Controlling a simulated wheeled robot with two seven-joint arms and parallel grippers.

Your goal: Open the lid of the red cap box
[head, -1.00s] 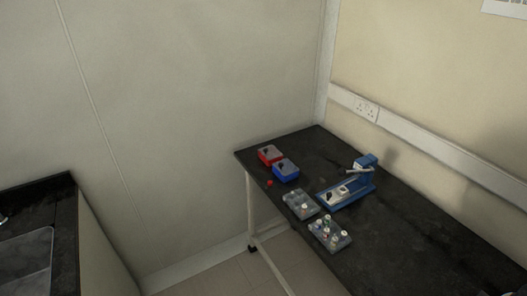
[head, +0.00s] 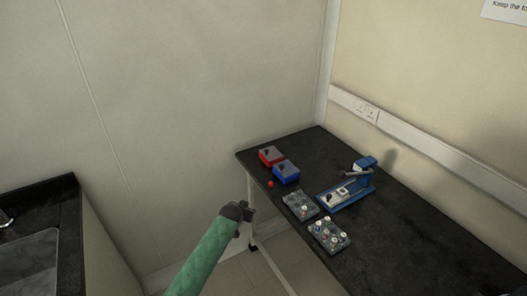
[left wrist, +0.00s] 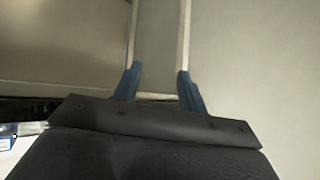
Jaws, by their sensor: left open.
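The red cap box (head: 270,157) stands at the far left corner of the black table, with a greyish lid on top that looks closed and a dark knob on it. My left gripper (head: 250,213) is in front of the table's left edge in the head view, well short of the box and touching nothing. In the left wrist view its two blue fingers (left wrist: 157,85) are apart with nothing between them. The red cap box does not show in the left wrist view.
A blue box (head: 286,172) stands right beside the red one, and a small red cap (head: 270,184) lies in front. Two grey racks (head: 299,206) with vials and a blue press device (head: 347,196) stand nearer.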

